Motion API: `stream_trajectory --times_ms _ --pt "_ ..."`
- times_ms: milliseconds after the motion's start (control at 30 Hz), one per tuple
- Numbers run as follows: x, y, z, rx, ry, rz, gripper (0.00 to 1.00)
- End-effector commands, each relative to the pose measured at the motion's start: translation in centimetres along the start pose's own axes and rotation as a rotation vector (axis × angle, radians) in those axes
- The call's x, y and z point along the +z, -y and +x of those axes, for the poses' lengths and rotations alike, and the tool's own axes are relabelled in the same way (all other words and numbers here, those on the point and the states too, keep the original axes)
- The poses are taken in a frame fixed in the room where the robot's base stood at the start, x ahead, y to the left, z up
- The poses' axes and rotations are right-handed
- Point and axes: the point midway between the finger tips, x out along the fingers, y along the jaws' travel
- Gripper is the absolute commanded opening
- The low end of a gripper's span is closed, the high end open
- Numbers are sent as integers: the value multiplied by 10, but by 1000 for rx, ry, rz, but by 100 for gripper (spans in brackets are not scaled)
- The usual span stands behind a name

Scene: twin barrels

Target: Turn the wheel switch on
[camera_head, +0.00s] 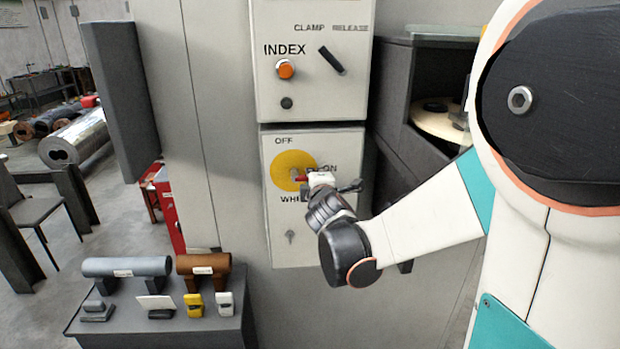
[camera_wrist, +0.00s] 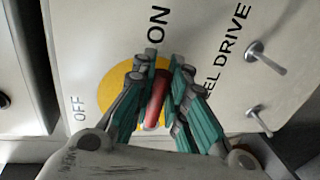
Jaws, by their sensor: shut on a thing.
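The wheel switch has a red handle (camera_head: 301,179) on a yellow disc (camera_head: 287,162) on the lower pale panel (camera_head: 335,240). OFF is printed above the disc and ON to its right. My gripper (camera_head: 325,180) is at the disc's right side and partly hides the handle and lettering. In the wrist view, my gripper (camera_wrist: 155,80) has its teal-padded fingers closed on both sides of the red handle (camera_wrist: 157,95). There the handle points up toward the ON mark, with OFF off to the left. The yellow disc (camera_wrist: 112,88) shows behind the fingers.
The upper panel (camera_head: 310,90) carries an orange INDEX button (camera_head: 285,69) and a black CLAMP/RELEASE lever (camera_head: 332,61). Two metal toggles (camera_wrist: 268,57) stick out near my fingers. A dark low stand (camera_head: 165,330) with barrels and small blocks is at lower left.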

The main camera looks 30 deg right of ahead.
Motion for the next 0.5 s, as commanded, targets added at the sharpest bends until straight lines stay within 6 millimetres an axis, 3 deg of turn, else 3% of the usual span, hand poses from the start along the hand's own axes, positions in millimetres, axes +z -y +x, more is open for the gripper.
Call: stream_trajectory --times_ms 33,67,133,500 --pt "1 2 -1 -3 3 1 0" --pt "1 2 -1 -3 3 1 18" --pt "1 2 -1 -2 2 1 34" --pt "0 1 -2 -1 1 0 34"
